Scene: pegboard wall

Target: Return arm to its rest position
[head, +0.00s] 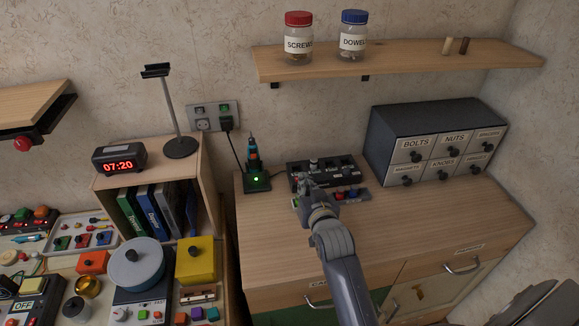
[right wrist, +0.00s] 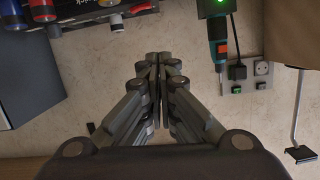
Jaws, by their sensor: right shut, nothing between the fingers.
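My right arm comes up from the bottom of the head view over the wooden cabinet top. My right gripper (head: 304,188) is just in front of the black rack (head: 325,172), in front of the wall. In the right wrist view, its two fingers (right wrist: 158,62) meet at the tips with nothing between them. The gripper hides part of the rack's front in the head view. I cannot tell whether it touches the rack. My left gripper is not in view.
A charger with an upright screwdriver (head: 253,155) stands left of the gripper. The grey drawer unit (head: 385,120) stands to the right. The shelf (head: 400,62) with two jars is above. The cabinet top (head: 430,213) is bare on the right.

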